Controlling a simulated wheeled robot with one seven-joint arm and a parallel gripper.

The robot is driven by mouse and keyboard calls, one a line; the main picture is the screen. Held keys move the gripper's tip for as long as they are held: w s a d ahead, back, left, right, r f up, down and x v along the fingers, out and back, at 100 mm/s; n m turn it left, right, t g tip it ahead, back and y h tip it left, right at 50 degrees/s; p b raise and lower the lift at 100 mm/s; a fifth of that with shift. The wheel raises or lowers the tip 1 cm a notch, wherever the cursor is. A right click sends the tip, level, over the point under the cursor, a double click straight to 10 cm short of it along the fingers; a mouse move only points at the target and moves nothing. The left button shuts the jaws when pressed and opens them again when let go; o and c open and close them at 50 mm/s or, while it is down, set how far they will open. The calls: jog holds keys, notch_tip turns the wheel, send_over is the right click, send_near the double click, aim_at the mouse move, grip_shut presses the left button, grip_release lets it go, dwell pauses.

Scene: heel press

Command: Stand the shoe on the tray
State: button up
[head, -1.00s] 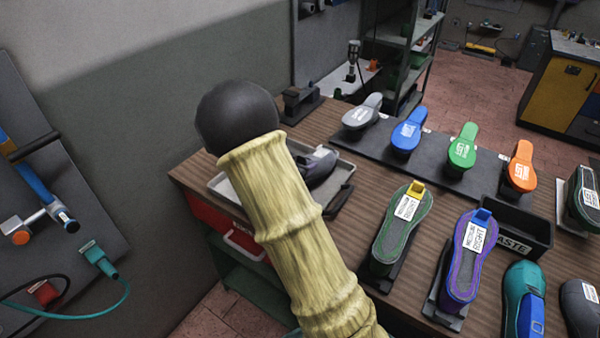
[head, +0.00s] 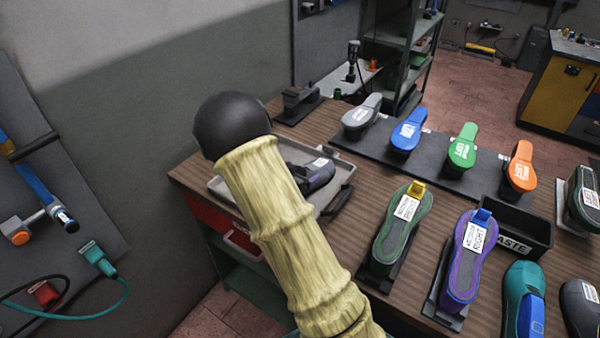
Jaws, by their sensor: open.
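The tray (head: 219,187) is a shallow grey tray at the left end of the wooden workbench. A dark grey shoe (head: 317,178) with a white label is in it, partly hidden behind my arm. Its visible part appears low and lying down, but I cannot tell its full pose. My arm, in a yellowish sleeve with a black rounded end, crosses the middle of the view in front of the tray. My gripper does not show; the arm may hide it.
A dark curved piece (head: 341,200) is at the tray's right edge. Shoe forms stand on a dark board (head: 431,160) behind. A green-edged form (head: 398,238) and a purple-edged form (head: 464,266) stand in front. A black waste bin (head: 527,244) is to the right.

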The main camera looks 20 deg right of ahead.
jog(key=v, duration=1.2)
jog(key=shift+f, duration=0.1)
dwell(0.4)
